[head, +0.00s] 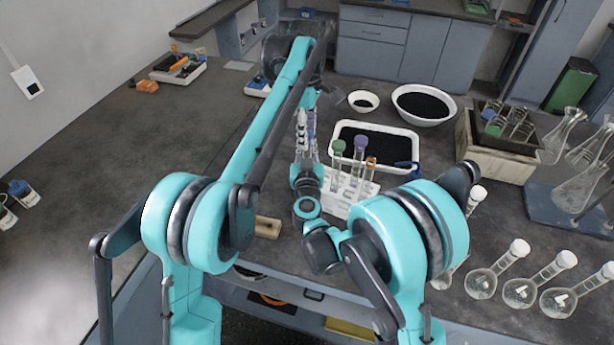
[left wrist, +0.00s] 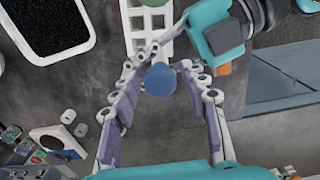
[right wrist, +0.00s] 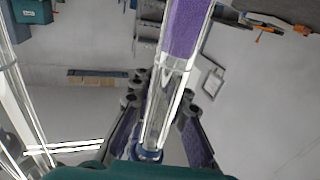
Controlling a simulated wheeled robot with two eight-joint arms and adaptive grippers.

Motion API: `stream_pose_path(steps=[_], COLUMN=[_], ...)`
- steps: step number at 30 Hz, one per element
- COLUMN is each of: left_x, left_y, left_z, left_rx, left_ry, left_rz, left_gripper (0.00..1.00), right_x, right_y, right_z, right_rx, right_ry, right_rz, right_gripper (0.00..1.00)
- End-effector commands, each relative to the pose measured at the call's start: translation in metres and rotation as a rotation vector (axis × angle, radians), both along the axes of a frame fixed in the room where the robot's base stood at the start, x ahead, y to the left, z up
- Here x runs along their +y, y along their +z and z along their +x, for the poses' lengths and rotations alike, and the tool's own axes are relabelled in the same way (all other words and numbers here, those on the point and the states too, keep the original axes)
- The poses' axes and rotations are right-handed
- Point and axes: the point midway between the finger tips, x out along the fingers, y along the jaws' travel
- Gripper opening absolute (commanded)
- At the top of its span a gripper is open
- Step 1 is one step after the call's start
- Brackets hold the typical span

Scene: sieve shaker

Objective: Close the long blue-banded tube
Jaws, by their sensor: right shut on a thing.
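My left gripper (left wrist: 164,72) has its fingertips on both sides of a round blue cap (left wrist: 160,80), seen from above in the left wrist view. In the head view my left gripper (head: 302,128) is left of the rack, partly behind its own arm. My right gripper (right wrist: 162,95) is shut on a clear glass tube (right wrist: 165,82), which runs between its fingers. Whether cap and tube touch is hidden.
A white rack (head: 343,196) holds tubes with green, purple and orange caps close to the grippers. Behind it is a white tray (head: 408,132) of dark grains. Several round flasks (head: 521,291) stand at right. The left bench (head: 110,130) is mostly clear.

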Motion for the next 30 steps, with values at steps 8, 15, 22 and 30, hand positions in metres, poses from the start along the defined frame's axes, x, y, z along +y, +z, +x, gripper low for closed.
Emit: stream_pose_path(steps=[8,15,22,30], left_x=[0.0000,-0.0001,0.0000,0.0000], left_y=[0.0001,-0.0001,-0.0006,-0.0013], left_z=[0.0001,0.0002,0.0003,0.0004], left_rx=[0.000,0.000,-0.001,-0.001], left_ry=[0.000,-0.161,-0.706,-1.375], left_rz=[0.000,0.000,0.000,0.000], left_gripper=[0.00,0.00,0.00,0.00], right_x=[0.0000,0.0001,0.0001,0.0001], right_y=[0.0000,0.0000,0.0000,0.0000], right_z=[0.0000,-0.0001,-0.0001,-0.0002], right_rx=[0.000,0.000,0.000,0.000], right_ry=[0.000,0.000,0.000,0.000], right_rz=[0.000,0.000,0.000,0.000], right_gripper=[0.00,0.00,0.00,0.00])
